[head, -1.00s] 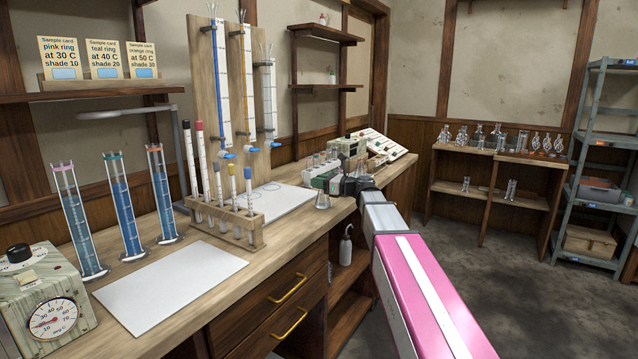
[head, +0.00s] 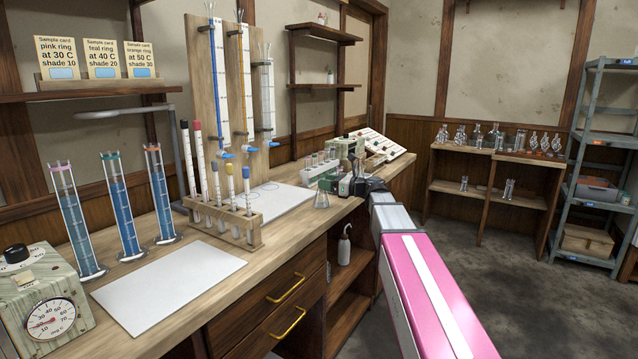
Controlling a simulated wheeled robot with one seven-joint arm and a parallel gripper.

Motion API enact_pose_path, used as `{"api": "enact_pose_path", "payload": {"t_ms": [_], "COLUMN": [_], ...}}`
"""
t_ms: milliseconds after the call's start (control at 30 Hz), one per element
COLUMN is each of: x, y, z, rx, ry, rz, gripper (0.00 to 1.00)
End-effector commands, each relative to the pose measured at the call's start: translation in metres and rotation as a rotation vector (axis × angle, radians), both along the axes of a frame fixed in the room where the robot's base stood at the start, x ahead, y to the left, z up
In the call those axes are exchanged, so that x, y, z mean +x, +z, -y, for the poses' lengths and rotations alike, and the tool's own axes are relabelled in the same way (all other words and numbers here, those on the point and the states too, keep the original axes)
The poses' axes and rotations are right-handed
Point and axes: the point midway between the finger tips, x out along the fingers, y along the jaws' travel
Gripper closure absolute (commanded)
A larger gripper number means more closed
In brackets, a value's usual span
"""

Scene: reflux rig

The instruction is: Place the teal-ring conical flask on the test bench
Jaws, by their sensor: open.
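My gripper (head: 345,187) is open at the end of my outstretched arm, low over the bench just right of the flask. The flask appears apart from the jaws. The fingertips are small and partly lost against the dark and green equipment behind them.
A test-tube rack (head: 222,226) and a white mat (head: 170,285) lie on the near bench. Tall blue-filled cylinders (head: 120,210) and a dial box (head: 42,300) stand left. Beyond my gripper is a sloped panel (head: 380,145). Glassware fills the far shelf (head: 497,155). The floor right is clear.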

Motion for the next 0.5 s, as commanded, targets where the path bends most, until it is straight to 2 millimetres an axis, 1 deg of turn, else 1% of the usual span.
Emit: {"api": "enact_pose_path", "payload": {"t_ms": [33,100,300,500], "x": [-0.007,-0.013,-0.027,-0.034], "y": [0.000,0.000,0.000,0.000], "z": [0.012,0.024,0.055,0.070], "rx": [0.000,0.000,0.000,0.000], "ry": [-0.003,-0.002,-0.002,-0.001], "rz": [0.000,0.000,0.000,0.000], "gripper": [0.47,0.47,0.47,0.47]}}
